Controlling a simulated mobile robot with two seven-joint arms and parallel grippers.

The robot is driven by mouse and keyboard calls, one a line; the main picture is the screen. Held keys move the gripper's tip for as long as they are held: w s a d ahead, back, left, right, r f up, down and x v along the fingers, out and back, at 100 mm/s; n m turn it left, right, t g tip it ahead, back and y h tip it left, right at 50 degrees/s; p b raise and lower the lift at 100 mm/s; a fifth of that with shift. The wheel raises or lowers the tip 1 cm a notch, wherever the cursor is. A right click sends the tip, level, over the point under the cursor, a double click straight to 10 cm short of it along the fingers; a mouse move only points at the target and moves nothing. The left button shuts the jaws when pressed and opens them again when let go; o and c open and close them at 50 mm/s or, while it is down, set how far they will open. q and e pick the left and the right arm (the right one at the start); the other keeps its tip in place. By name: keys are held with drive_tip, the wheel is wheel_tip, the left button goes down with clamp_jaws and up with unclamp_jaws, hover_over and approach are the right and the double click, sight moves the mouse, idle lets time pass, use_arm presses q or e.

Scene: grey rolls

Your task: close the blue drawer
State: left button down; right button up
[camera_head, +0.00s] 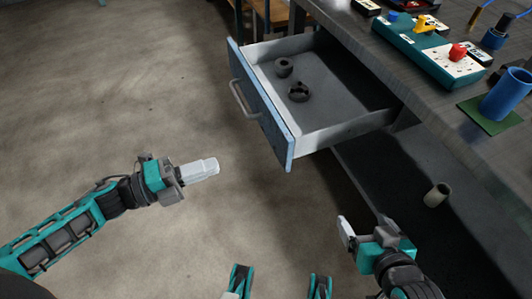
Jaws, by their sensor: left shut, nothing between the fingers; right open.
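The blue drawer (270,115) stands pulled out from under the dark workbench, its blue front facing left with a grey bar handle (239,99). Two dark grey ring-shaped parts lie inside it, one near the back (283,67) and one nearer the middle (299,91). My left gripper (212,165) is shut and empty, below and left of the drawer front, apart from it. My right gripper (345,230) is open and empty, below the drawer's near side, close to the bench's lower shelf. It touches nothing that I can see.
The workbench top (440,110) holds a teal control box (420,45) with a red knob and a yellow part, and a blue cup (505,95) on a green mat. A grey roll (437,195) stands on the lower shelf. The floor left of the drawer is clear.

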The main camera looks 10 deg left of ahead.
sight(280, 143)
use_arm(q)
drive_tip(key=b+x, duration=0.1)
drive_tip(key=x, duration=1.1)
drive_tip(key=shift+w+d+r, duration=0.1)
drive_tip(key=shift+w, duration=0.05)
drive_tip(key=shift+w+d, duration=0.3)
drive_tip(key=shift+d, duration=0.15)
drive_tip(key=shift+w+d, duration=0.1)
